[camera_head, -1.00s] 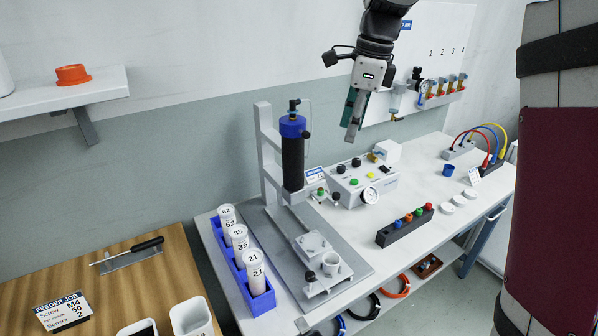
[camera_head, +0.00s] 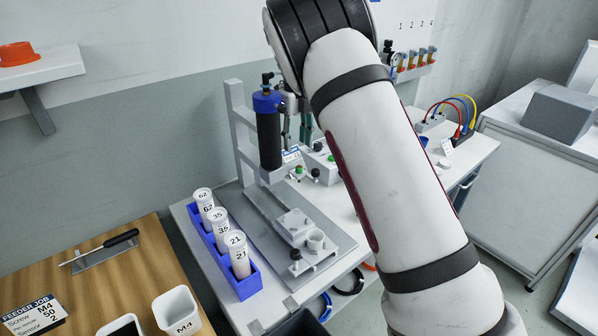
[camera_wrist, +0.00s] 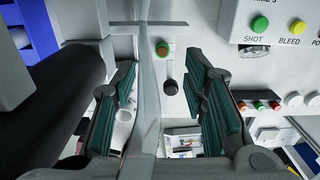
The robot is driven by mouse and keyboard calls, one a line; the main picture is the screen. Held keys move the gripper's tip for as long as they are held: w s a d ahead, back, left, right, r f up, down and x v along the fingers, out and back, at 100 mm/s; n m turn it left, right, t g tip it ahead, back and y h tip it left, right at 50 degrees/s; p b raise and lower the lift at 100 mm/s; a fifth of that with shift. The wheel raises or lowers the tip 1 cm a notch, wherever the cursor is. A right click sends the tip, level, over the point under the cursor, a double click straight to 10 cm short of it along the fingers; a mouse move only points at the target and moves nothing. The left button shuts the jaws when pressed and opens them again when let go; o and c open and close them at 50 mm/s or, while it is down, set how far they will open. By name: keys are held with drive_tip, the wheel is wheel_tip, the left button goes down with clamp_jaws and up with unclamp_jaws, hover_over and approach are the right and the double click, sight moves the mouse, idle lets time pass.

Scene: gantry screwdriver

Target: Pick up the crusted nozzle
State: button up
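I cannot make out a crusted nozzle with certainty in either view. The dark dispenser barrel with a blue cap (camera_head: 268,135) stands upright on its grey stand; its lower tip is not clear. In the wrist view the black barrel (camera_wrist: 50,95) fills the left side. My gripper (camera_wrist: 163,105) is open, with its green-padded fingers apart and nothing visibly held between them. It is just right of the barrel, mostly hidden behind my arm in the head view. Between and beyond the fingers I see a green-and-orange button (camera_wrist: 162,48) and a dark knob (camera_wrist: 170,87).
A control box (camera_wrist: 250,50) is close at the right of my gripper. A dark rack (camera_wrist: 258,95) with coloured caps lies beyond. A blue holder (camera_head: 250,283) with numbered tubes stands left of the stand. Fittings (camera_head: 415,60) hang on the wall panel. My arm hides much of the bench.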

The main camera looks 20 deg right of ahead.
sight(299, 167)
drive_tip(key=f, duration=0.8)
drive_tip(key=shift+s+d+f, duration=0.1)
drive_tip(key=shift+s+d, duration=0.1)
drive_tip(key=shift+d, duration=0.05)
drive_tip(key=shift+c, duration=0.2)
drive_tip(key=c, duration=0.8)
